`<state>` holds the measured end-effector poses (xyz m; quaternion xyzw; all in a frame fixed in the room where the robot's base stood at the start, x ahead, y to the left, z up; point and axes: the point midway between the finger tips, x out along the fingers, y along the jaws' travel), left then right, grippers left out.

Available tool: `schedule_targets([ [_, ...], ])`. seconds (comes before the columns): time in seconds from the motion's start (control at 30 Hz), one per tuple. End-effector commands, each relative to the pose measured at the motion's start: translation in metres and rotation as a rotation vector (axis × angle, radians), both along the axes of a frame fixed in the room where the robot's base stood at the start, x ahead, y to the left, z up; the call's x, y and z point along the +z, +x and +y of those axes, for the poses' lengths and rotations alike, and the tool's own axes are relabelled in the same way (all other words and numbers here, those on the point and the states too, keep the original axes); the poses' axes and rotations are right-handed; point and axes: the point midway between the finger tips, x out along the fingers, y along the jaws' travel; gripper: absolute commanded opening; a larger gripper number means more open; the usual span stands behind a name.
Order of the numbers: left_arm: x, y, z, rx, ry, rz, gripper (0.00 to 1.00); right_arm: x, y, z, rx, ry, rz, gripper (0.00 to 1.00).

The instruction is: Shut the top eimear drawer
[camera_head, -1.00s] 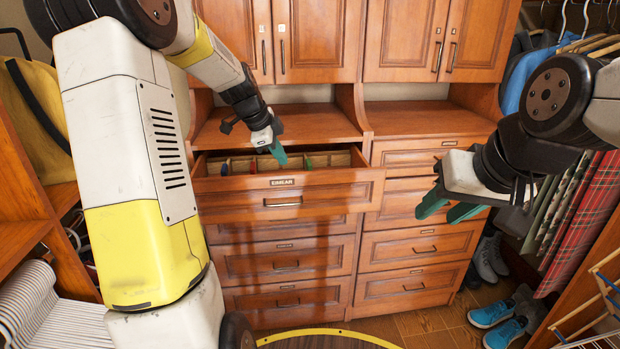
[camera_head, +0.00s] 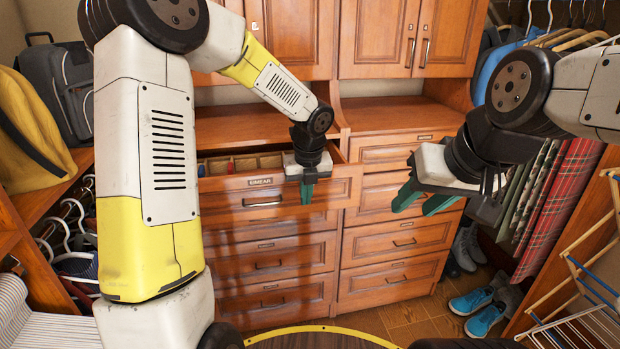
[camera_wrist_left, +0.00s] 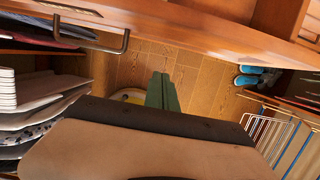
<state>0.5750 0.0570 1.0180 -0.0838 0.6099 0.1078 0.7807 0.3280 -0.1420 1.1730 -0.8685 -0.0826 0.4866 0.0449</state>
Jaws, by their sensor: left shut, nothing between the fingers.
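The top Eimear drawer (camera_head: 333,190) is pulled out of the wooden cabinet in the head view. Its dividers show inside, and its front carries an "EIMEAR" label and a bar handle (camera_head: 263,203). In the left wrist view, the drawer front and handle (camera_wrist_left: 95,38) run across the top. My left gripper (camera_head: 306,194) is shut and empty, its green fingers pointing down before the right part of the drawer front. The fingers (camera_wrist_left: 162,90) look apart from the front in the wrist view. My right gripper (camera_head: 422,201) is open and empty, to the right of the drawer.
Closed drawers (camera_head: 265,255) lie below and to the right. Cupboard doors (camera_head: 290,35) are above. Hanging clothes (camera_head: 555,200), blue shoes (camera_head: 478,312) and a drying rack (camera_head: 575,270) are on the right. Bags and hangers (camera_head: 70,235) are on the left.

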Motion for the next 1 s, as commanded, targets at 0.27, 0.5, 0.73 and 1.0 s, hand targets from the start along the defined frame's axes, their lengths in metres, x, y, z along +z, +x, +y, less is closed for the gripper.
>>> schedule_targets([
  [0.27, -0.02, 0.031, 0.008, 0.003, -0.001, -0.001, 0.0, 0.0, 0.0, 0.0, 0.0, 0.0, 0.0, 0.4],
  [0.5, -0.02, 0.043, 0.012, 0.002, -0.001, 0.0, 0.0, 0.0, 0.0, 0.0, 0.0, 0.0, 0.0, 0.4],
  [0.73, -0.02, 0.044, 0.013, 0.002, 0.0, 0.0, 0.0, 0.0, 0.0, 0.0, 0.0, 0.0, 0.0, 0.4],
  [1.0, -0.02, 0.052, 0.015, 0.003, -0.001, 0.0, 0.0, 0.0, 0.0, 0.0, 0.0, 0.0, 0.0, 0.4],
])
